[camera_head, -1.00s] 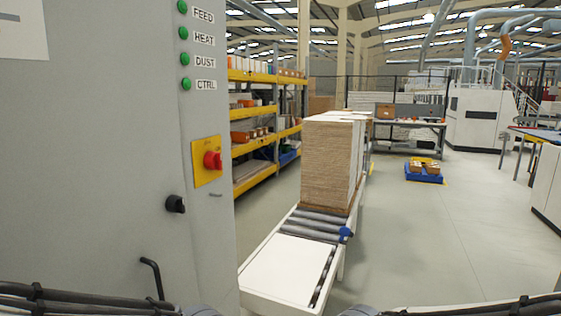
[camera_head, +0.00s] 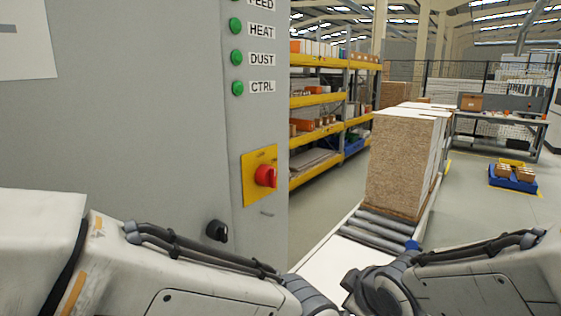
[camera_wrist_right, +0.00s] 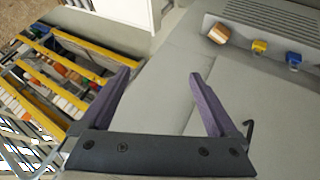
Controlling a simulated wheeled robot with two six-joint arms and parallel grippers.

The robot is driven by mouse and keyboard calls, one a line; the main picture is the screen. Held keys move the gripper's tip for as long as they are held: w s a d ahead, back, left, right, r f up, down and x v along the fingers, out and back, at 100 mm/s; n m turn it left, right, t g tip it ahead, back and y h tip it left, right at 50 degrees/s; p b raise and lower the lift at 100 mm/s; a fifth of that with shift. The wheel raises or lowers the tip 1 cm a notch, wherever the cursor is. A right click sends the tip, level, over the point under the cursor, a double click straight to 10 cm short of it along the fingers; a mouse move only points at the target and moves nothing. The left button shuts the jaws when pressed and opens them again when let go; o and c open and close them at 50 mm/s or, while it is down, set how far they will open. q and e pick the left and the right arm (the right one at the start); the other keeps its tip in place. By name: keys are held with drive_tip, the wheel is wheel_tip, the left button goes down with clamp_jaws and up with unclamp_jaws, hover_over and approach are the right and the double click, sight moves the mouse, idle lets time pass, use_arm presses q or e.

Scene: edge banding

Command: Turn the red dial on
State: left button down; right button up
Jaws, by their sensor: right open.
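The red dial (camera_head: 265,176) sits on a yellow plate (camera_head: 250,190) on the side of the grey cabinet, right of centre-left in the head view. Both my arms reach in low in the head view, below the dial, and their grippers lie out of that picture. In the right wrist view my right gripper (camera_wrist_right: 162,88) is open, with two purple fingers apart and nothing between them. Behind them is grey panelling. The dial does not clearly show in the wrist view. My left gripper is not visible.
A black knob (camera_head: 217,231) is below left of the dial. Green lamps (camera_head: 236,57) run up the cabinet above it. A roller conveyor (camera_head: 375,232) with a board stack (camera_head: 400,165) stands to the right. Yellow shelving (camera_head: 320,130) is behind.

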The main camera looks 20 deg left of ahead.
drive_tip(key=w+a+r+n+t+y+p, duration=0.35)
drive_tip(key=w+a+r+n, duration=0.2)
drive_tip(key=w+r, duration=0.4)
drive_tip(key=n+g+y+p, duration=0.5)
drive_tip(key=n+y, duration=0.5)
drive_tip(key=n, duration=0.3)
approach(275, 179)
drive_tip(key=a, duration=0.1)
drive_tip(key=shift+m+t, duration=0.25)
drive_tip(key=p+x, duration=0.2)
drive_tip(key=x, duration=0.2)
drive_tip(key=p+x, duration=0.3)
drive_tip(key=x, duration=0.1)
drive_tip(key=shift+w+a+r, duration=0.1)
drive_tip(key=shift+a+r, duration=0.1)
drive_tip(key=shift+a, duration=0.1)
drive_tip(key=shift+w+a+f, duration=0.15)
drive_tip(key=shift+w+a, duration=0.05)
drive_tip(key=shift+a, duration=0.35)
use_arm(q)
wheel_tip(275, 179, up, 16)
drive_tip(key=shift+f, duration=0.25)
